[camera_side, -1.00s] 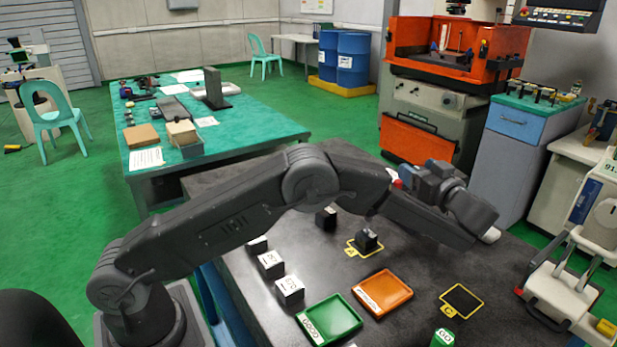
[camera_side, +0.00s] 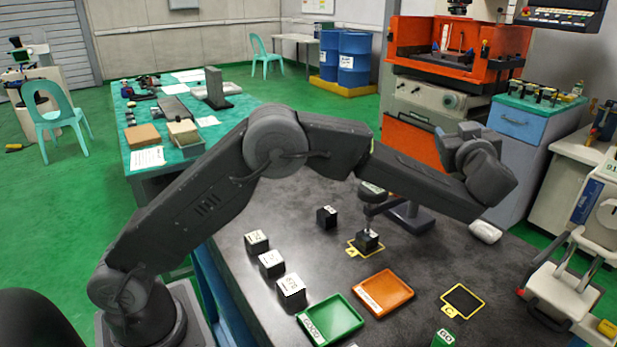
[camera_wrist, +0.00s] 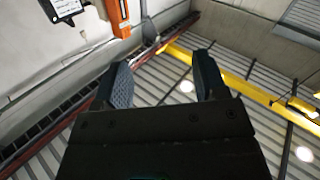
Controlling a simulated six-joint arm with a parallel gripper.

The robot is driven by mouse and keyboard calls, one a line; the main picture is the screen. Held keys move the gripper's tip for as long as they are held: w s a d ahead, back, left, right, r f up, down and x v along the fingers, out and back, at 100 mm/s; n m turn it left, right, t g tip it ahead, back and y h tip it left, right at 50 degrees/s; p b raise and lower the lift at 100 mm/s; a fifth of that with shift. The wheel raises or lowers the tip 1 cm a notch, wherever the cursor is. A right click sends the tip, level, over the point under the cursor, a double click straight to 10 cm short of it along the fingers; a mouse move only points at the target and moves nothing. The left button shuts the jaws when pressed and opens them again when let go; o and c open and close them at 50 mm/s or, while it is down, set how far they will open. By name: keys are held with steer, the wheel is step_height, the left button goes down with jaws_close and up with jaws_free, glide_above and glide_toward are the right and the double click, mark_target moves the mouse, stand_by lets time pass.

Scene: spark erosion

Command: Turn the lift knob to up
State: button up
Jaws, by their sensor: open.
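I cannot make out a lift knob for certain in either view. The orange spark erosion machine (camera_side: 455,85) stands at the back right, with a grey front panel (camera_side: 432,96) that carries small round controls too small to tell apart. My gripper (camera_side: 472,131) is raised above the far right of the dark table, in front of the machine's lower part in the side view. In the wrist view my gripper (camera_wrist: 163,78) points upward; its two fingers are apart with nothing between them. Its view holds only ceiling and upper structures.
The dark table (camera_side: 290,225) bears several black blocks, a green tray (camera_side: 331,318), an orange tray (camera_side: 383,292) and a dark stand (camera_side: 410,215). A blue-grey cabinet (camera_side: 520,150) stands right of the machine. In the wrist view, a yellow beam (camera_wrist: 240,85) crosses the ceiling.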

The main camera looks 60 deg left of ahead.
step_height(320, 180, up, 9)
steer(key=s+m+t+h, duration=0.1)
steer(key=m+t+h, duration=0.3)
steer(key=t+h, duration=0.25)
steer(key=s+d+r+m+h, duration=0.1)
steer(key=s+r+m+h, duration=0.2)
steer(key=s+m+h, duration=0.35)
steer(key=s+a+f+m+g+h, duration=0.1)
steer(key=s+f+g, duration=0.3)
steer(key=s, duration=0.9)
steer(key=s+a+f+m+g+h, duration=0.2)
steer(key=s+f+g, duration=0.3)
steer(key=s+f, duration=0.3)
steer(key=s, duration=0.4)
steer(key=shift+s+a+f, duration=0.25)
steer(key=shift+s+f, duration=0.1)
steer(key=shift+g, duration=0.25)
